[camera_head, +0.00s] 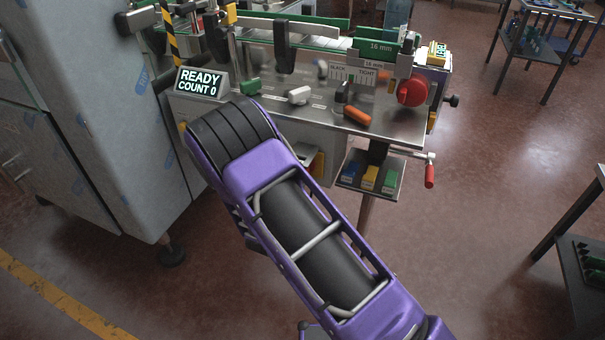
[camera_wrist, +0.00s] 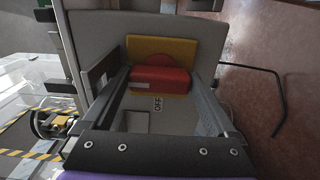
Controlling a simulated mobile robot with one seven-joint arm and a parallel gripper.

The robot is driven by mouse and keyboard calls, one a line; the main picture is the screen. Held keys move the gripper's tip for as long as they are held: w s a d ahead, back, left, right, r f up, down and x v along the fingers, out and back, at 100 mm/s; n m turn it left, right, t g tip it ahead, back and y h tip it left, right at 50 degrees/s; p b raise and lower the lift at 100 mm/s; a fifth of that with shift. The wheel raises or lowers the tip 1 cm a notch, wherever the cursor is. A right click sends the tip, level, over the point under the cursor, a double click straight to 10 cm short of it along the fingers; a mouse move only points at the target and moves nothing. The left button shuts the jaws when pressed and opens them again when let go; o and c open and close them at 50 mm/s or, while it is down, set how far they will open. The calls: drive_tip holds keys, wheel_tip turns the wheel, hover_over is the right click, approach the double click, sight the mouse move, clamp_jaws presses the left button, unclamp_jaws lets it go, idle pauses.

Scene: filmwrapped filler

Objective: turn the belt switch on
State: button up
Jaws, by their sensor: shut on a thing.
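The belt switch is a red handle (camera_wrist: 160,80) with a rounded red hub on a yellow plate (camera_wrist: 148,46), seen in the wrist view. The handle lies crosswise in the picture. An OFF label (camera_wrist: 158,104) shows on the grey panel just below it. My gripper (camera_wrist: 165,78) has one finger at each end of the red handle and is shut on it.
The machine's steel top (camera_head: 310,112) carries a READY COUNT 0 display (camera_head: 201,82), an orange lever (camera_head: 356,116) and a red knob (camera_head: 412,92). A small tray (camera_head: 386,189) and a red-handled crank (camera_head: 429,176) stick out at right. A grey cabinet (camera_head: 85,110) stands left.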

drive_tip(key=shift+a, duration=0.1)
drive_tip(key=o, duration=1)
drive_tip(key=shift+s, duration=0.1)
drive_tip(key=v, duration=1.7)
drive_tip(key=shift+s+p, duration=0.15)
drive_tip(key=shift+p, duration=0.2)
